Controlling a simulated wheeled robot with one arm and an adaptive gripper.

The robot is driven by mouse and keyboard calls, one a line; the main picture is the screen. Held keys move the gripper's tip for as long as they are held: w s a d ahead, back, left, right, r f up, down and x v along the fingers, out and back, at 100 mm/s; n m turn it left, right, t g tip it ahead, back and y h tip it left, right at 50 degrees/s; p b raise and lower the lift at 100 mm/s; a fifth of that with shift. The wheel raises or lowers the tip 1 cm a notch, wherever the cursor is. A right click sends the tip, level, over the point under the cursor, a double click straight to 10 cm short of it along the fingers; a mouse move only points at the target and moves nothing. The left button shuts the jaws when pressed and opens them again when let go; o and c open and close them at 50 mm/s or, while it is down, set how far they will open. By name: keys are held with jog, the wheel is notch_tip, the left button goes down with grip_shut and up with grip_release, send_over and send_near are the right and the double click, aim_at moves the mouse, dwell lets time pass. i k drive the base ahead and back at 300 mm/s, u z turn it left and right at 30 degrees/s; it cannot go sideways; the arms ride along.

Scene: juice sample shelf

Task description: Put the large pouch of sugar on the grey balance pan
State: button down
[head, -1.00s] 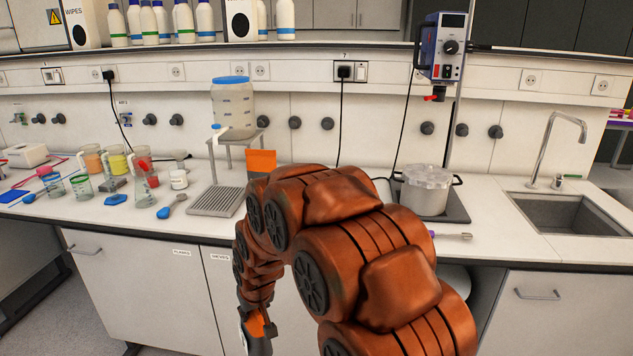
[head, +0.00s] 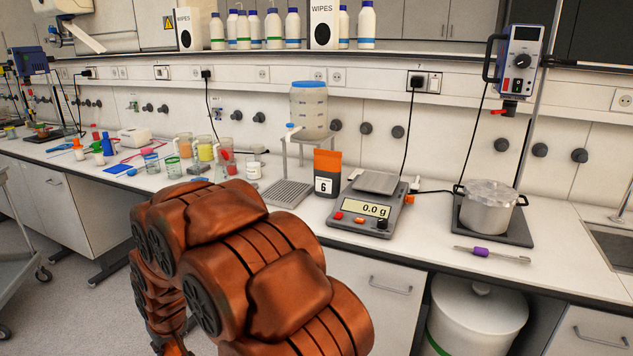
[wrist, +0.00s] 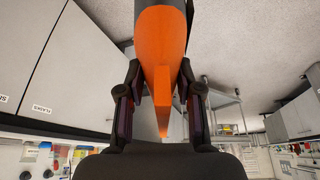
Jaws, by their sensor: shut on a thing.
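My gripper (wrist: 160,70) is shut on a pouch (wrist: 163,40) with an orange end, which sits between the two fingers in the wrist view. The rest of this pouch is mostly out of view, so I cannot read a label or tell its size. In the head view my arm reaches down in front of the bench, and its end is at the bottom edge. The balance (head: 366,212) stands on the bench and reads 0.0 g. Its grey pan (head: 378,182) is empty.
A dark pouch with an orange top, marked 6 (head: 326,173), stands just left of the balance. A pot (head: 487,212) on a hotplate is to the right. A spatula with a purple handle (head: 490,253) lies in front. A dispenser jar (head: 309,108) stands behind.

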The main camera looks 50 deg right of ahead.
aim_at(378, 180)
jog(key=u, duration=0.85)
jog(key=i, duration=1.05)
jog(key=z, duration=2.35)
